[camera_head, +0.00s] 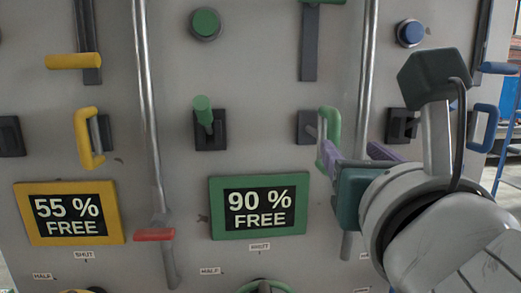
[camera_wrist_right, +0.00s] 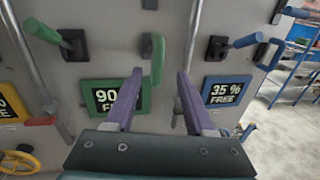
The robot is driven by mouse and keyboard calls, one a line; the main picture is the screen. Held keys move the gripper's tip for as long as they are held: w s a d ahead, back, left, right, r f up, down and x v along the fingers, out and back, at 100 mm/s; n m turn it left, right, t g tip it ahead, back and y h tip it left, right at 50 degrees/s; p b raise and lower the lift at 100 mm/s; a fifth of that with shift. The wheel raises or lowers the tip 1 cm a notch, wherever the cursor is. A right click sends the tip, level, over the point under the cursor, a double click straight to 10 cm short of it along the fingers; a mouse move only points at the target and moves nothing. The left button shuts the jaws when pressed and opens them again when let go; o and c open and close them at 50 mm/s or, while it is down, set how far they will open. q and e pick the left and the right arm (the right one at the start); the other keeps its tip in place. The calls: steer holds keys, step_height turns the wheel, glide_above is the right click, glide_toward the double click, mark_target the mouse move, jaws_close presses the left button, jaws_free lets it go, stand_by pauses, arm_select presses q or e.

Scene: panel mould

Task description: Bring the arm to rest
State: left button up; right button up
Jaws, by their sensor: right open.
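My right gripper (camera_head: 355,150) comes in from the right in the head view, in front of the grey panel (camera_head: 275,145). Its two purple fingers are spread apart, and the right wrist view shows nothing held between them (camera_wrist_right: 159,78). A green loop handle (camera_head: 333,127) on the panel is close to the left finger. In the right wrist view that handle (camera_wrist_right: 157,60) appears just beyond the fingertips; I cannot tell whether it touches. My left gripper is in neither view.
A green-framed display reading "90 % FREE" (camera_head: 260,207) and a yellow-framed "55 % FREE" display (camera_head: 68,212) sit on the panel. A blue-framed "35 % FREE" display (camera_wrist_right: 228,91) is to the right. Metal rods, levers and a yellow loop handle (camera_head: 84,138) stick out. Floor (camera_wrist_right: 285,135) shows at right.

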steer(key=s+d+f+m+g+p, duration=0.1)
steer(key=s+d+f+m+g, duration=0.35)
steer(key=m, duration=0.45)
steer(key=s+d+f+m+g+p, duration=0.1)
steer(key=s+d+f+m+g, duration=0.15)
steer(key=s+f+m, duration=0.4)
steer(key=s+a+f+m+g+y, duration=0.1)
steer(key=s+f+m+g, duration=0.2)
steer(key=s+m, duration=0.3)
steer(key=s+a+f+m+g+y+p, duration=0.1)
steer(key=s+f+m+g+y, duration=0.1)
steer(key=s+m+g, duration=0.2)
steer(key=s+m, duration=0.3)
steer(key=m, duration=0.3)
steer(key=shift+s+f, duration=0.3)
steer(key=shift+f, duration=0.1)
